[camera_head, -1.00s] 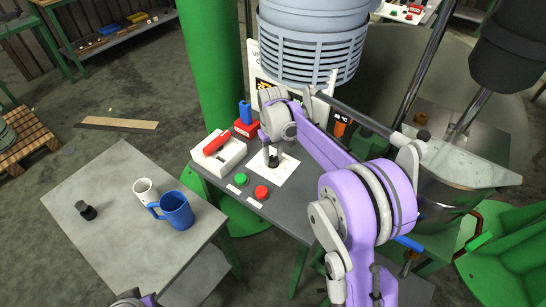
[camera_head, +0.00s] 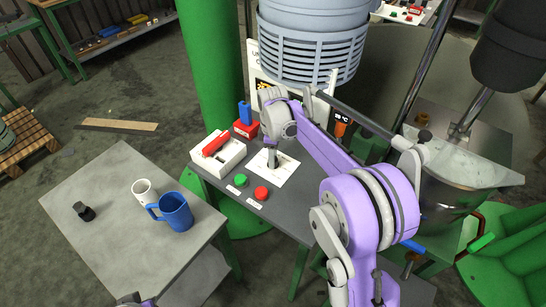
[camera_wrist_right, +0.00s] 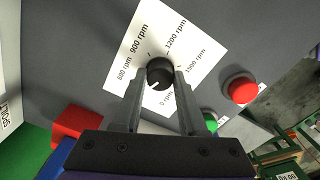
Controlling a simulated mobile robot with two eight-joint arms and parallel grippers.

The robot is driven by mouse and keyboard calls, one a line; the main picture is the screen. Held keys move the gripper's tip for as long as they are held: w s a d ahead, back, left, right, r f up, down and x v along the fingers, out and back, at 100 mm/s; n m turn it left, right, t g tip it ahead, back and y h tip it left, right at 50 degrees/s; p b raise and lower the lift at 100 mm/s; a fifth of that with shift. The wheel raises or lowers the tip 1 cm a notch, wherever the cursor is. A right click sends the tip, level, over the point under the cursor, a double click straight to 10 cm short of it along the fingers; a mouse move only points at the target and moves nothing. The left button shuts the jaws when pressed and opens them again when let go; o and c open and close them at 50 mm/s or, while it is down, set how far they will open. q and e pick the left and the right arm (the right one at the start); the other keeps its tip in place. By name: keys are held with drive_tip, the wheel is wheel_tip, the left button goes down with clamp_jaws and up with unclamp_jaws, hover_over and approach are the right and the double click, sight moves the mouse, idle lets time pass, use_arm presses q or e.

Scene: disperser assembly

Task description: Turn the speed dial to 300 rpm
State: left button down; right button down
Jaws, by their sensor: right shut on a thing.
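The black round speed dial (camera_wrist_right: 158,74) sits on a white scale card (camera_wrist_right: 122,82) in the right wrist view. Its white mark points down and slightly left. Labels 0, 600, 900, 1200 and 1500 rpm can be read; the 300 rpm label cannot be seen, and the left-hand finger covers that side. My right gripper (camera_wrist_right: 158,88) is shut on the dial, a finger on each side. In the head view my right gripper (camera_head: 272,158) reaches down to the card (camera_head: 286,171) and hides most of the dial.
A green button (camera_head: 240,180) and a red button (camera_head: 262,193) lie in front of the card. A white box with a red switch (camera_head: 217,153) stands left of it. A blue mug (camera_head: 175,212) and a white mug (camera_head: 144,192) stand on the side table.

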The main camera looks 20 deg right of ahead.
drive_tip(key=shift+n, duration=0.9)
drive_tip(key=shift+c, duration=2.3)
unclamp_jaws()
drive_tip(key=shift+r, duration=0.15)
wheel_tip(320, 180, up, 11)
drive_tip(key=shift+f, duration=0.2)
drive_tip(key=shift+s+p, duration=0.1)
drive_tip(key=shift+p, duration=0.2)
